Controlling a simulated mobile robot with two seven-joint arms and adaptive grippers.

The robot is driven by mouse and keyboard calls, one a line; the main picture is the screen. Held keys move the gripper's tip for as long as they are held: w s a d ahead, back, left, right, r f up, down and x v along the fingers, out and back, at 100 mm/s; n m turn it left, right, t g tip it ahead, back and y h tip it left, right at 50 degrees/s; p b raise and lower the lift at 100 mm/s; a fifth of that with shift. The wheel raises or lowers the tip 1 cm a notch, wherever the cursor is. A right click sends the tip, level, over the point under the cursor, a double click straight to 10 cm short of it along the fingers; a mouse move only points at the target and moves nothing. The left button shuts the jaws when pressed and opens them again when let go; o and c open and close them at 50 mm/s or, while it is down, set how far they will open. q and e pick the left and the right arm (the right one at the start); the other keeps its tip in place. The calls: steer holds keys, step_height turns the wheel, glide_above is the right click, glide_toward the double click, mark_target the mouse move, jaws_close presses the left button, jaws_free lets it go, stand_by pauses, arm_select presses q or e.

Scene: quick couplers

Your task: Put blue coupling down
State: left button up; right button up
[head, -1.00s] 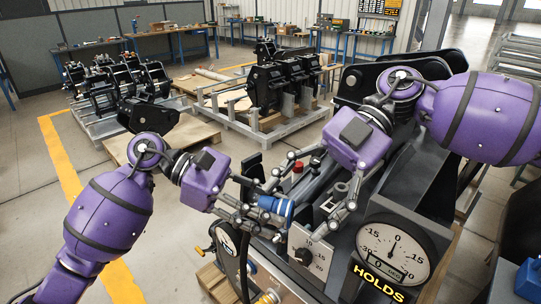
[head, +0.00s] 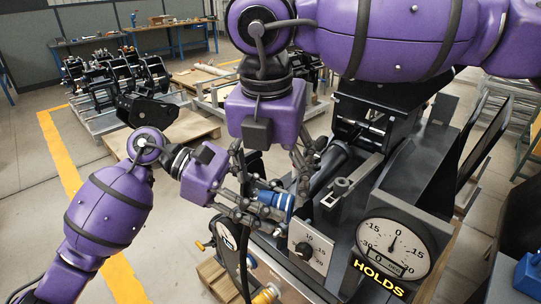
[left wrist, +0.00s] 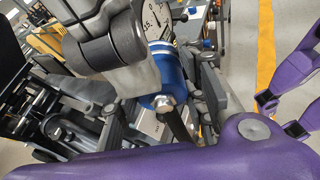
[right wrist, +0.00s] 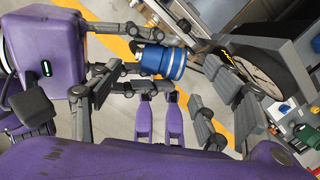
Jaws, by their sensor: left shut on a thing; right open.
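The blue coupling (head: 274,199) is a short blue cylinder with a metal end, held above the bench beside the knob panel. My left gripper (head: 262,207) is shut on it from the left. The coupling shows between its fingers in the left wrist view (left wrist: 172,72) and also in the right wrist view (right wrist: 163,62). My right gripper (head: 273,175) points down from above, open, with its fingers spread on either side of the space just above and behind the coupling. I cannot tell whether it touches the coupling. Fingers hide part of the coupling.
A knob panel (head: 310,247) and a round dial (head: 393,250) with a "HOLDS" sign (head: 379,279) stand right of the coupling. A black hose (head: 243,262) and a yellow fitting (head: 267,296) are below. A grey bracket (head: 340,192) lies behind.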

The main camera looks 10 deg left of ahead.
mark_target(272, 197)
steer(key=f, duration=0.4)
steer(key=w+f, duration=0.1)
steer(key=f, duration=0.2)
steer(key=shift+c, duration=0.6)
steer(key=shift+r, duration=0.1)
steer(key=c, duration=1.1)
arm_select(q)
steer(key=o, duration=1.4)
steer(key=shift+c, duration=0.2)
arm_select(e)
steer(key=shift+c, duration=0.6)
